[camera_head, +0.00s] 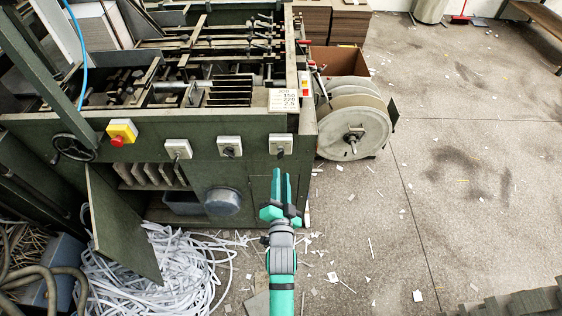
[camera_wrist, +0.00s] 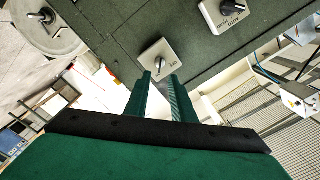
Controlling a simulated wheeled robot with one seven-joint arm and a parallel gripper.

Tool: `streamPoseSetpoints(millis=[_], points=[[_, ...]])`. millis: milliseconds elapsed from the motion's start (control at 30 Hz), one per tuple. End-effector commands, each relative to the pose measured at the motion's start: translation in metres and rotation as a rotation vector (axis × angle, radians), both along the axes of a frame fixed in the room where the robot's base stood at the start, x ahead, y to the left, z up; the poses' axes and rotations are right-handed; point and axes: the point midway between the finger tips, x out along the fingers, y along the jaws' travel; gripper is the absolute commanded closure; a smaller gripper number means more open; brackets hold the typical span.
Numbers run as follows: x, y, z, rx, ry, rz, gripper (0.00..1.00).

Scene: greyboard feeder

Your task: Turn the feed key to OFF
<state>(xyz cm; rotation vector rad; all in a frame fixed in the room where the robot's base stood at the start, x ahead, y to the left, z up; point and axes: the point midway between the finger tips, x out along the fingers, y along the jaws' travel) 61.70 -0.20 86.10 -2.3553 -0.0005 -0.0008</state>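Three grey-white switch plates with dark key knobs sit on the green machine's front: a left one (camera_head: 178,149), a middle one (camera_head: 229,146) and a right one (camera_head: 280,144). I cannot tell from their labels which is the feed key. My gripper (camera_head: 281,174) is just below and in front of the right switch, apart from it. In the wrist view, my gripper (camera_wrist: 162,80) has its two green fingers apart, with nothing between them. The near switch (camera_wrist: 161,62) lies just beyond the fingertips, its knob tilted. Another switch (camera_wrist: 231,12) is at upper right.
A yellow box with a red button (camera_head: 121,132) and a handwheel (camera_head: 74,148) are at the panel's left. A large pale reel (camera_head: 345,125) stands right of the panel. White strips (camera_head: 155,275) heap below. The floor at right is mostly clear.

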Motion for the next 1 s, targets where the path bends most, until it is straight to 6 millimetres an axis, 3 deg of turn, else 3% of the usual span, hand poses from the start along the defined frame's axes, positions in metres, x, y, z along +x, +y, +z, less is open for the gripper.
streamPoseSetpoints(millis=[200, 400, 867, 1000], points=[[0.037, 0.0, 0.0, -0.001, -0.001, 0.0, 0.77], [0.061, 0.0, 0.0, -0.001, 0.001, 0.001, 0.77], [0.072, 0.0, 0.0, -0.001, 0.001, -0.001, 0.77], [0.072, 0.0, 0.0, -0.001, 0.001, -0.001, 1.0]])
